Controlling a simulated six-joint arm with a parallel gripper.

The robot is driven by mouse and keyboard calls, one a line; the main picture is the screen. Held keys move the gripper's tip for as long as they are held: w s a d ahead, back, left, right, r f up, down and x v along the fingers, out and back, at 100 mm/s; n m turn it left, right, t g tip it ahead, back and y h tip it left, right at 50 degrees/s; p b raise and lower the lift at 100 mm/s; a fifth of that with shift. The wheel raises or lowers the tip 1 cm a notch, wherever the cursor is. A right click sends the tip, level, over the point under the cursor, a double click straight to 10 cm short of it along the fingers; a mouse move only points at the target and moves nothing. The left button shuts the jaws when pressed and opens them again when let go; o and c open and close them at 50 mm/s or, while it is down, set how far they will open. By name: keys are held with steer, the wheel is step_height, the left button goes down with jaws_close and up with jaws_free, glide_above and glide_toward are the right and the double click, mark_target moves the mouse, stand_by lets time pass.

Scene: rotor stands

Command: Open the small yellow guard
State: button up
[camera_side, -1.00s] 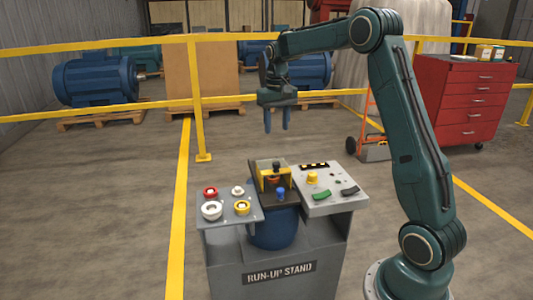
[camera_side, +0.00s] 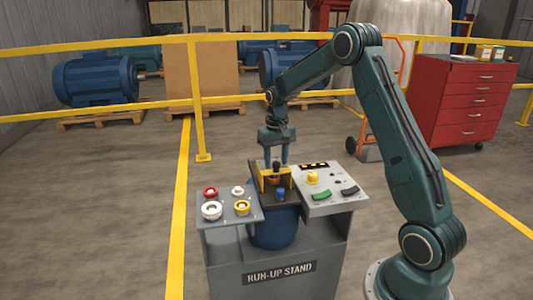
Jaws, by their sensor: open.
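The run-up stand (camera_side: 280,270) is a grey console with two panels and a dark middle part. A small yellow piece (camera_side: 312,178), which looks like the small guard, sits on the right panel; at this size I cannot tell whether it is closed. A larger yellow bracket (camera_side: 262,182) stands in the middle around a dark-topped orange knob (camera_side: 275,172). My gripper (camera_side: 276,158) points down with its fingers apart and empty. It hangs above or just behind the middle part, left of the small yellow piece; its exact depth is hard to tell.
The left panel carries a red button (camera_side: 210,191), white knobs and a yellow ring (camera_side: 242,208). A blue knob (camera_side: 281,193) stands in front of the bracket. Green (camera_side: 322,196) and black (camera_side: 350,192) rockers lie on the right panel. A yellow railing (camera_side: 197,100) runs behind.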

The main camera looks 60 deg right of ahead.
jaws_close()
steer(key=shift+d, duration=0.1)
steer(key=w+d, duration=0.7)
steer(key=shift+w+d, duration=0.2)
steer(key=shift+w, duration=0.05)
stand_by(0.7)
jaws_free()
